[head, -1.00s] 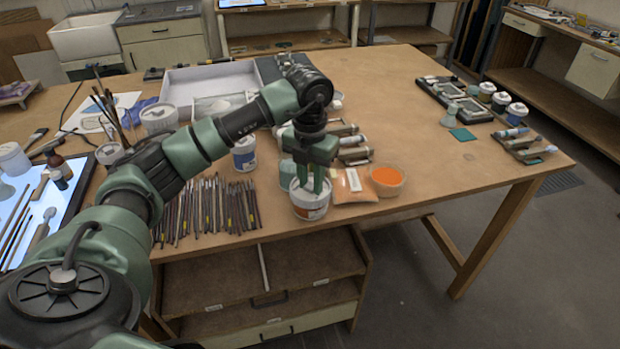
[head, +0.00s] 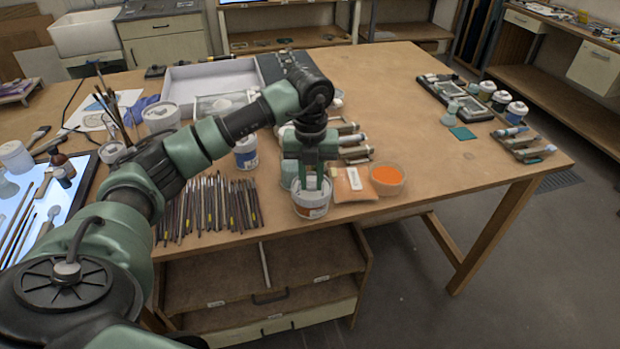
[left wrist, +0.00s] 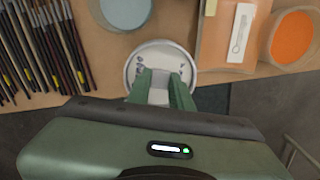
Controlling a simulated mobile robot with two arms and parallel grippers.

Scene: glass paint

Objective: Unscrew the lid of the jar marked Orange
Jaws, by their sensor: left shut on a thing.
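The jar (head: 311,211) with a white lid stands at the table's front edge. Its lid (left wrist: 158,56) shows from above in the left wrist view, with dark lettering partly hidden by my fingers. My left gripper (head: 311,184) points straight down over the jar, its green fingers at the lid. My right gripper is not in view.
An orange powder bag (head: 354,184) and a bowl of orange powder (head: 387,179) stand close right of the jar. Many brushes (head: 208,205) lie to its left. A blue-labelled jar (head: 245,152) stands behind. The table's right middle (head: 410,130) is clear.

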